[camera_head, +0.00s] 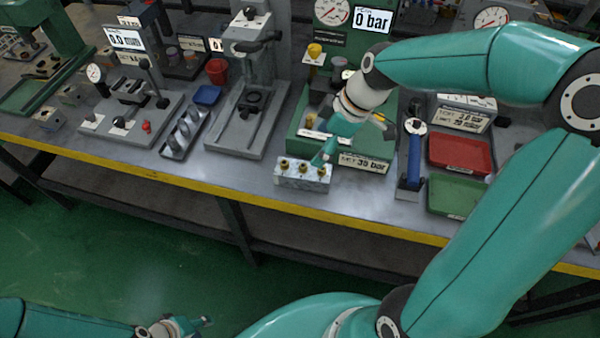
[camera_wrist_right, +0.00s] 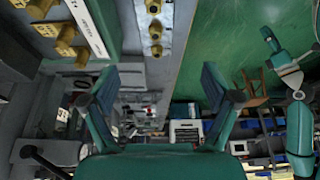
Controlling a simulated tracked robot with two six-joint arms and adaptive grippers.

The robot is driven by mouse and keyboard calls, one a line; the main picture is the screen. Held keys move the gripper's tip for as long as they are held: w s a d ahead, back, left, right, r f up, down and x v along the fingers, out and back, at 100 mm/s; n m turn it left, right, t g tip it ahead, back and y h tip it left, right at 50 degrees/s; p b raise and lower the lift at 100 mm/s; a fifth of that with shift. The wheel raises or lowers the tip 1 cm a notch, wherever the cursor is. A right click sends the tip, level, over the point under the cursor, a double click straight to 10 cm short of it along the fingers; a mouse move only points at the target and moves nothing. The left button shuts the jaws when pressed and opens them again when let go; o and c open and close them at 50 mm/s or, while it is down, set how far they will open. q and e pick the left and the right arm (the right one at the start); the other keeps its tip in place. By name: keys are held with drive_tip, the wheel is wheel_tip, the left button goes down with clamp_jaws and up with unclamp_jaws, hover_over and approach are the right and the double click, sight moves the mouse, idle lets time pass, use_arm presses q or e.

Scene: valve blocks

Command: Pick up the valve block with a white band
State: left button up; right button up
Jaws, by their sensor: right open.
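A grey valve block (camera_head: 303,176) with a row of brass fittings on top stands near the bench's front edge, before the green test stand. I cannot make out a white band on it. My right gripper (camera_head: 327,152) is at the block's right end, just above and behind it, partly hiding that end. In the right wrist view, the jaws (camera_wrist_right: 160,78) are apart and empty, and the brass-fitted block (camera_wrist_right: 155,28) shows at the top, centred between them. I cannot tell whether a finger touches it. My left gripper (camera_head: 196,323) is low at the bottom left, away from the bench, too small to read.
The green stand with the 35 bar label (camera_head: 365,162) is close behind the block. A blue-handled tool (camera_head: 413,160), a red tray (camera_head: 460,153) and a green tray (camera_head: 456,195) lie to the right. A grey press (camera_head: 245,115) stands left. Bare bench lies left of the block.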

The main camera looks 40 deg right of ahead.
sight(304, 165)
drive_tip(key=x, duration=0.4)
drive_tip(key=p+x, duration=0.1)
drive_tip(key=x, duration=0.7)
drive_tip(key=shift+d+f, duration=0.1)
drive_tip(key=shift+d, duration=0.35)
clamp_jaws()
